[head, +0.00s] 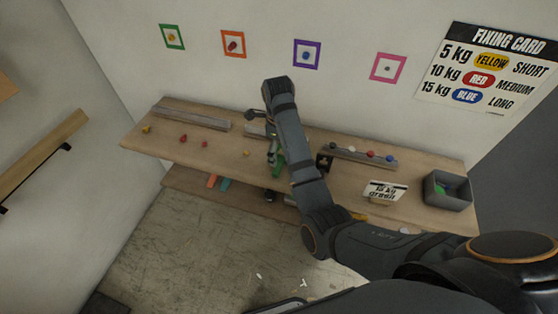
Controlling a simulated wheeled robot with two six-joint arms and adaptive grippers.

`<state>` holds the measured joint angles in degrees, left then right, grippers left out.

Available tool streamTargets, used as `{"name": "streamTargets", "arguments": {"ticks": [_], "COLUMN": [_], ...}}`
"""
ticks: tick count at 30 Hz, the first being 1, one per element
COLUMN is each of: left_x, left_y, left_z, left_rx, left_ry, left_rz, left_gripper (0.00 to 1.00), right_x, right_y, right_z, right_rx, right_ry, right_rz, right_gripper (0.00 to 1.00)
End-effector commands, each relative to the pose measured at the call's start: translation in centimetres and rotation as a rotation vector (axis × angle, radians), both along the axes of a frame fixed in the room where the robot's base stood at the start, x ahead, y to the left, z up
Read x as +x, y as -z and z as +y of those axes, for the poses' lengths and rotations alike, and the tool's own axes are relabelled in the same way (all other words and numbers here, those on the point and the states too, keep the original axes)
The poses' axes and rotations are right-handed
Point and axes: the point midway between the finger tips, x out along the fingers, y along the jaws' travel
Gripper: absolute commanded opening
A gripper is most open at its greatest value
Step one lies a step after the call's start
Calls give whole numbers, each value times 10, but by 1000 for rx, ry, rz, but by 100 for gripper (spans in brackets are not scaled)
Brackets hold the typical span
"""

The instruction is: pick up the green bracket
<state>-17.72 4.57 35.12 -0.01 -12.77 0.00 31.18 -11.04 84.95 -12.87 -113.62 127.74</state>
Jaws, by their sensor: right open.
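A green piece (278,169), which looks like the green bracket, is on the wooden table (225,155) around its middle. My right arm reaches in from the right and partly covers it. My right gripper (272,152) points down right at the green piece and is open. Whether the fingers touch the piece or stand around it cannot be told at this size. My left gripper is not in view.
A rack with coloured balls (365,155) and a grey rail (192,117) lie along the back. Small red and yellow pieces lie at left.

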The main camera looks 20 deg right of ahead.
Motion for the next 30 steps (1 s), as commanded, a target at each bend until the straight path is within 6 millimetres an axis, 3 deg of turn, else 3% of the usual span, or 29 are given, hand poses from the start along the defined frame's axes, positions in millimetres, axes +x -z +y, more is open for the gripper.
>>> {"name": "streamTargets", "arguments": {"ticks": [1, 5, 10, 15, 21, 28, 30], "left_x": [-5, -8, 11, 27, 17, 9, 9], "left_y": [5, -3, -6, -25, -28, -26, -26], "left_z": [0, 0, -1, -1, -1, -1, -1], "left_rx": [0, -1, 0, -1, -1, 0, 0], "left_ry": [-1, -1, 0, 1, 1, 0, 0], "left_rz": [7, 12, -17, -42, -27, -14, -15], "left_gripper": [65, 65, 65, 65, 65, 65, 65], "right_x": [0, 1, 1, 0, 2, 3, 3], "right_y": [12, 26, 32, 53, 81, 84, 84], "right_z": [-1, -1, -1, 4, 4, 4, 3], "right_rx": [-1, 0, 1, 0, 0, 0, 0], "right_ry": [0, -1, -2, -4, -2, -2, -2], "right_rz": [2, 1, -1, 5, 0, -1, -1], "right_gripper": [97, 97, 97, 97, 97, 97, 88]}}
